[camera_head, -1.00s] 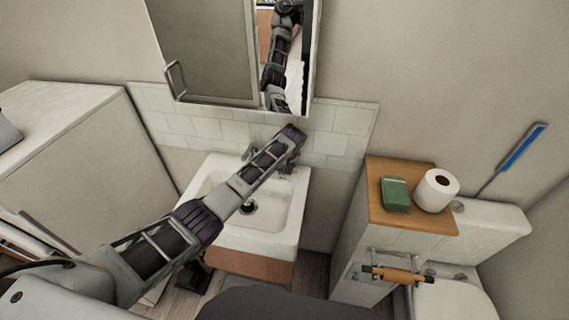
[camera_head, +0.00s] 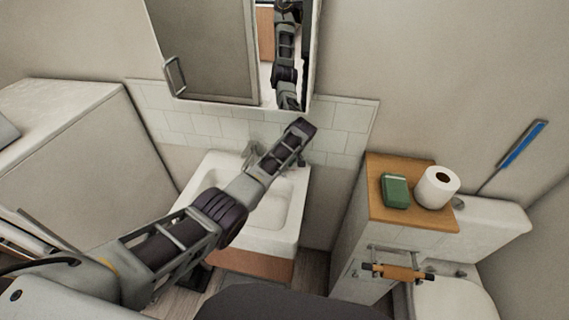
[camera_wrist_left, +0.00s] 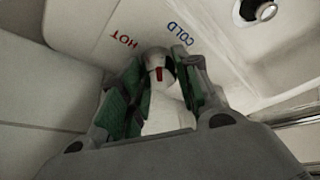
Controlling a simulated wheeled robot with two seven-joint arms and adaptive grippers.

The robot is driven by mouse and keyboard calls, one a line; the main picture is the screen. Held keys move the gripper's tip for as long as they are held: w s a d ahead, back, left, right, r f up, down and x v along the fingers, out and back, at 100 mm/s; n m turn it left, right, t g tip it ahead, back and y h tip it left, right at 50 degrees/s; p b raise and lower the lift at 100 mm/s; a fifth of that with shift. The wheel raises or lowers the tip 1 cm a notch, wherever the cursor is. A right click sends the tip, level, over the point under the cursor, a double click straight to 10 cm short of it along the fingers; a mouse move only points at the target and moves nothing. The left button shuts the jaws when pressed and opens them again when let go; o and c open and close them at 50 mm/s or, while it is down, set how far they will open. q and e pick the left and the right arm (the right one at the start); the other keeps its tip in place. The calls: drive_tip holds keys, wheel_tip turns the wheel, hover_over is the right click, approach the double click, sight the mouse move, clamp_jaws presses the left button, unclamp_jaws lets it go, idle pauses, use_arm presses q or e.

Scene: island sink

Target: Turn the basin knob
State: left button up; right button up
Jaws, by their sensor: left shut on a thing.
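The white basin (camera_head: 287,232) is under the tiled wall in the head view. Its grey tap fittings (camera_head: 251,150) show at the back rim, partly hidden by my left arm. In the left wrist view, the basin knob (camera_wrist_left: 166,112) is a pale piece with a red mark, beside red HOT and blue COLD lettering. My left gripper (camera_wrist_left: 164,72) has its green-padded fingers on both sides of the knob and is shut on it. In the head view my wrist covers the fingers. My right gripper is in neither view.
A mirror cabinet (camera_head: 205,50) hangs above the basin, reflecting my arm. At right, a wooden-topped unit (camera_head: 410,222) holds a green block (camera_head: 395,190) and a toilet roll (camera_head: 437,188). A pale cabinet (camera_head: 85,150) stands at left. The basin drain (camera_wrist_left: 257,10) shows in the wrist view.

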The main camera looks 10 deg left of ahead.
use_arm(q)
drive_tip(key=o, duration=1)
drive_tip(key=shift+r, duration=0.15)
drive_tip(key=shift+v, duration=1.15)
drive_tip(key=s+d, duration=0.2)
drive_tip(key=d, duration=0.1)
drive_tip(key=s+d, duration=0.2)
drive_tip(key=d, duration=0.2)
drive_tip(key=s+d, duration=0.2)
drive_tip(key=d, duration=0.1)
drive_tip(key=shift+s+d+r, duration=0.2)
drive_tip(key=shift+s, duration=0.15)
drive_tip(key=shift+s+f, duration=0.1)
